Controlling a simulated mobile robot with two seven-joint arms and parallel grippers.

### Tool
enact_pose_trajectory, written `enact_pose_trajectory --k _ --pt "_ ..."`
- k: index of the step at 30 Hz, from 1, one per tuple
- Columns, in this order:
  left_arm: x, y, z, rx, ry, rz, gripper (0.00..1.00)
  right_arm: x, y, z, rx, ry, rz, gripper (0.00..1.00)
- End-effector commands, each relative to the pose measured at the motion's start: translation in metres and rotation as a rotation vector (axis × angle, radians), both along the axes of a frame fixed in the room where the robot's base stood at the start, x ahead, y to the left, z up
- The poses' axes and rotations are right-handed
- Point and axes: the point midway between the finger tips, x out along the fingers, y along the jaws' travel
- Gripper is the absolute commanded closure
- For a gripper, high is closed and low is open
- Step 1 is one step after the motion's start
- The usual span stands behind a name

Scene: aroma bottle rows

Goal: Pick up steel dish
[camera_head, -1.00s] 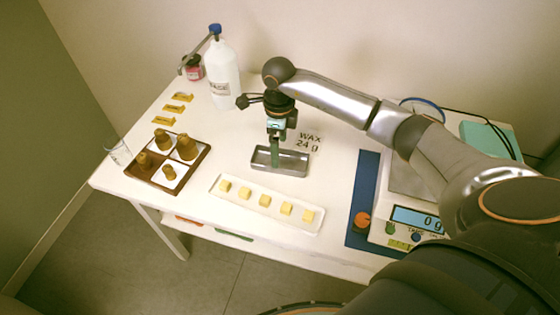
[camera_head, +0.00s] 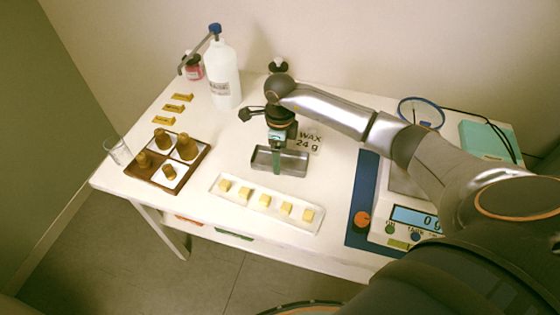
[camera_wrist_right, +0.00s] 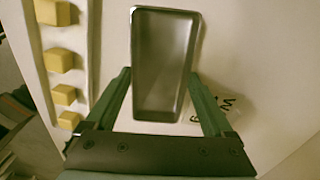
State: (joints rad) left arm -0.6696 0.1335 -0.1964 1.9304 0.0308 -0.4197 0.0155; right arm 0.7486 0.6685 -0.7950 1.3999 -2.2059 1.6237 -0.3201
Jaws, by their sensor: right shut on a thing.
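The steel dish (camera_head: 296,164) is a shallow grey rectangular tray on the white table, behind the white strip of yellow cubes. My right gripper (camera_head: 277,169) comes down over it from above. In the right wrist view the dish (camera_wrist_right: 163,62) looks empty and lies between the two green fingers of the right gripper (camera_wrist_right: 160,76), which are shut on its long sides. I see no clear gap under the dish. My left gripper is not in view.
A white tray (camera_head: 218,195) with several yellow cubes lies just in front. A brown sectioned tray (camera_head: 205,154) with bottles stands left, a white bottle (camera_head: 222,75) behind. A "WAX 24 g" card (camera_head: 310,138) is close behind the dish. A scale (camera_head: 383,226) stands right.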

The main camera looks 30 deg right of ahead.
Motion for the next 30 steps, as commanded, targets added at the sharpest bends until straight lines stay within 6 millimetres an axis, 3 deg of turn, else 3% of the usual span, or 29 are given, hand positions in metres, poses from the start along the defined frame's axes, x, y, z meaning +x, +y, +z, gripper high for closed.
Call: enact_pose_trajectory --k 4,17,22,30 --pt "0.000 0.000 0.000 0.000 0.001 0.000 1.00 0.000 0.000 0.000 -0.001 -0.001 0.000 0.70" --pt "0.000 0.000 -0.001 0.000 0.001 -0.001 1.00 0.001 -0.001 0.011 -0.001 -0.002 -0.001 0.70" --pt "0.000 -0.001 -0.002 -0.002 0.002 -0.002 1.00 -0.001 0.001 0.036 -0.001 -0.005 0.002 0.70" --pt "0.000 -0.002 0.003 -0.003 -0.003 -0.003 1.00 -0.043 0.019 0.090 -0.002 -0.006 0.005 0.70"
